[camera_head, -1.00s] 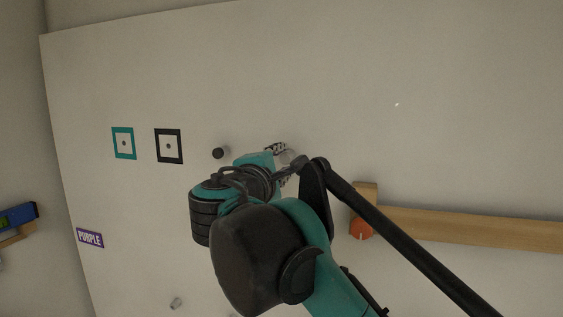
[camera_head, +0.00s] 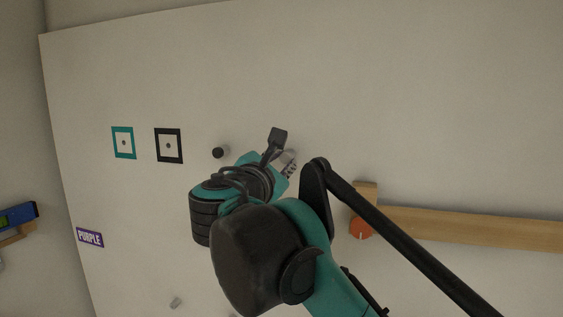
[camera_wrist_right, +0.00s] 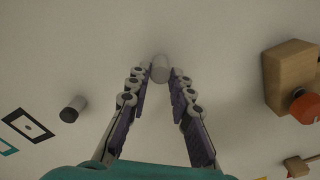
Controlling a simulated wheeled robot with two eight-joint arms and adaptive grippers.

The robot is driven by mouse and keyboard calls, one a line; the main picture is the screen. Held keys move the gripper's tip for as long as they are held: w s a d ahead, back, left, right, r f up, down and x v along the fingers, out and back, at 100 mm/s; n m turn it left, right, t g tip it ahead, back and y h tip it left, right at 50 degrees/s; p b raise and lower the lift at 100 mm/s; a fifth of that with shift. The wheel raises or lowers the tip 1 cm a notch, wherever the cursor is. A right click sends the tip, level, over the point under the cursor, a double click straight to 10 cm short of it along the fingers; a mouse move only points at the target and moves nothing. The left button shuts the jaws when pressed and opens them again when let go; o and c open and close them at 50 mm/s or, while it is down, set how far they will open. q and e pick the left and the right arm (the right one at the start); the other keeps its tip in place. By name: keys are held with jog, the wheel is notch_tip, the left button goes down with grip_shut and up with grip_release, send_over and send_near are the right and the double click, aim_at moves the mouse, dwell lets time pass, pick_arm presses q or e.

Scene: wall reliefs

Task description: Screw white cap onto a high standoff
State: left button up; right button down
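The white cap (camera_wrist_right: 160,68) stands out from the pale wall board, between the fingertips of my right gripper (camera_wrist_right: 161,73) in the right wrist view. The two fingers slope inward and appear closed on its sides. The cap hides whatever standoff is behind it. In the head view my right gripper (camera_head: 284,154) is at the board, with its wrist hiding much of the area. A standoff with a dark cap (camera_wrist_right: 73,108) sticks out to the left, apart from the gripper; it also shows in the head view (camera_head: 218,153). My left gripper is not in view.
A wooden block with an orange knob (camera_head: 361,228) and a long wooden rail (camera_head: 470,228) are to the right. Teal (camera_head: 123,143) and black (camera_head: 168,146) square frames and a purple label (camera_head: 90,238) are on the left. The upper board is clear.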

jog(key=shift+m, duration=1)
jog(key=c, duration=1.3)
grip_release()
jog(key=v, duration=1.1)
jog(key=d+f+m+g+b, duration=0.25)
jog(key=d+f+b, duration=0.3)
jog(key=f, duration=0.85)
jog(key=s+d+f+m+g+b, duration=0.1)
jog(key=d+f+m+g+b, duration=0.2)
jog(key=f+b, duration=0.75)
jog(key=d+f+m+g+b, duration=0.25)
jog(key=d+f, duration=0.35)
jog(key=f, duration=1.2)
jog(key=s+d+f+m+y+b, duration=0.2)
jog(key=f+m+b, duration=0.3)
jog(key=f, duration=1.1)
jog(key=s+d+f+m+g+y+b, duration=0.1)
jog(key=s+f+m+b, duration=0.3)
jog(key=f+b, duration=0.7)
jog(key=s+d+f+m+g+y+b, duration=0.1)
jog(key=s+f+m+b, duration=0.4)
jog(key=f, duration=1.8)
jog(key=shift+s+d+m+y+b, duration=0.15)
jog(key=shift+d+m+y+b, duration=0.15)
jog(key=shift+d+y+b, duration=0.95)
